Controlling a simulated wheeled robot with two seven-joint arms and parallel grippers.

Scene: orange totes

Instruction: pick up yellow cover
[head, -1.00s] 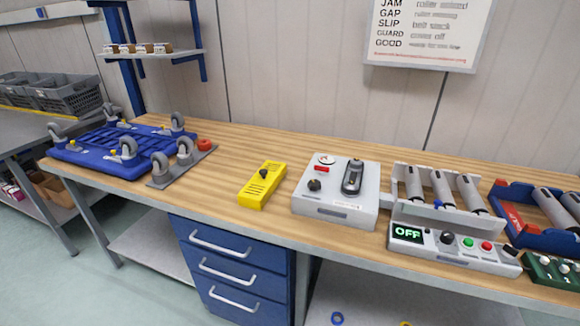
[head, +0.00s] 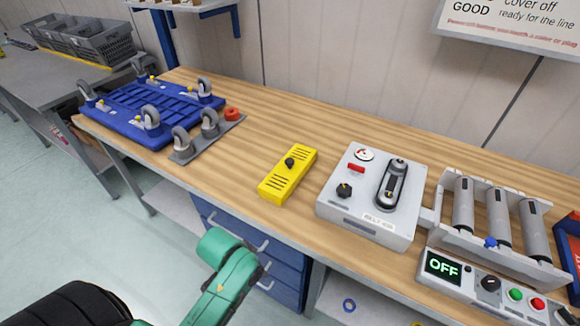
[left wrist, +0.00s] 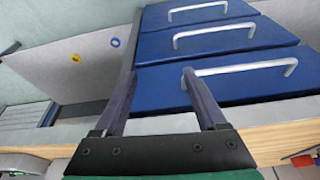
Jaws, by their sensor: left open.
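The yellow cover (head: 288,173) lies flat on the wooden workbench in the head view, with slots and a black knob on its top. It sits left of a grey belt unit (head: 375,195). My left arm comes in at the lower left of the head view, but its gripper fingers are not clear there. In the left wrist view my left gripper (left wrist: 156,88) is open and empty, its two dark fingers apart in front of the blue drawers (left wrist: 225,45). The cover is not recognisable in that view. My right gripper is not in view.
A blue caster dolly (head: 135,108) lies upside down at the bench's left, beside a grey plate with casters (head: 205,140). A roller unit with an OFF display (head: 443,266) stands at the right. Bare wood (head: 265,128) surrounds the cover. The bench's front edge lies between arm and cover.

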